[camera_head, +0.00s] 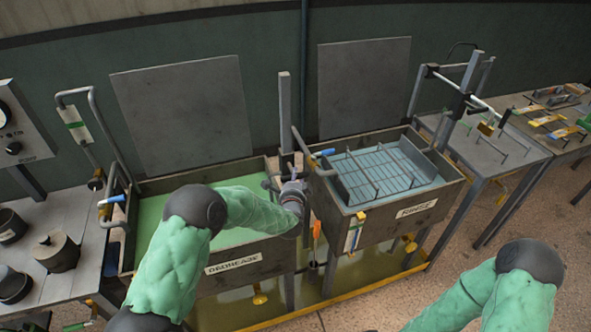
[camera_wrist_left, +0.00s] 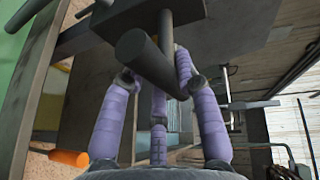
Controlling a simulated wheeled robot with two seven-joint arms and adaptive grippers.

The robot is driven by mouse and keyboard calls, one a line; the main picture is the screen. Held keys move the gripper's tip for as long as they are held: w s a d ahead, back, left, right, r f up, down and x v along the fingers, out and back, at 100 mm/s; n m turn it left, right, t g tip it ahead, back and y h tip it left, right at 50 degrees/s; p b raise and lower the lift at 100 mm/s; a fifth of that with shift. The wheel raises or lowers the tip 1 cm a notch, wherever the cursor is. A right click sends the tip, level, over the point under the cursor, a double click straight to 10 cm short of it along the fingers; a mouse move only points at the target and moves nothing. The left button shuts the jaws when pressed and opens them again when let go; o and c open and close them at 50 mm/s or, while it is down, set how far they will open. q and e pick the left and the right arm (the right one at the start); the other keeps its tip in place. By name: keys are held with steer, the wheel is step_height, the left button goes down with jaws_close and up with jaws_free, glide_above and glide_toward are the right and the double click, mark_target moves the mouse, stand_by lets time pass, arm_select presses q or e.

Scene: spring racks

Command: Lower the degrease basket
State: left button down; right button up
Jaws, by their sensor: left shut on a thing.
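The degrease tank (camera_head: 130,245), labelled DEGREASE, holds green liquid. My left arm crosses over it and hides part of its inside; I cannot make out a basket there. A grey post (camera_head: 285,110) stands between this tank and the rinse tank. My left gripper (camera_head: 292,195) is at that post, by the tank's right rim. In the left wrist view, the purple fingers of my left gripper (camera_wrist_left: 155,78) are closed around a dark grey cylindrical handle (camera_wrist_left: 135,48). My right gripper is out of view; only part of its arm shows at the lower right.
The rinse tank (camera_head: 438,205) holds a wire basket (camera_head: 375,172) in bluish liquid. An orange-handled tool (camera_head: 317,230) hangs between the tanks. A bent pipe (camera_head: 95,115) rises at the left. A table (camera_head: 490,150) stands at the right, and a bench (camera_head: 85,210) with pots at the left.

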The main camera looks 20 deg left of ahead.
arm_select(q)
steer(key=f, duration=0.1)
steer(key=f+b, duration=0.1)
steer(key=f, duration=0.1)
steer(key=f+b, duration=0.1)
steer(key=f, duration=0.1)
steer(key=shift+s+d+f, duration=0.1)
steer(key=shift+s+f, duration=0.15)
steer(key=c, duration=0.9)
jaws_free()
steer(key=shift+w+r, duration=0.15)
steer(key=shift+r, duration=0.15)
steer(key=shift+r, duration=0.1)
steer(key=v, duration=1.2)
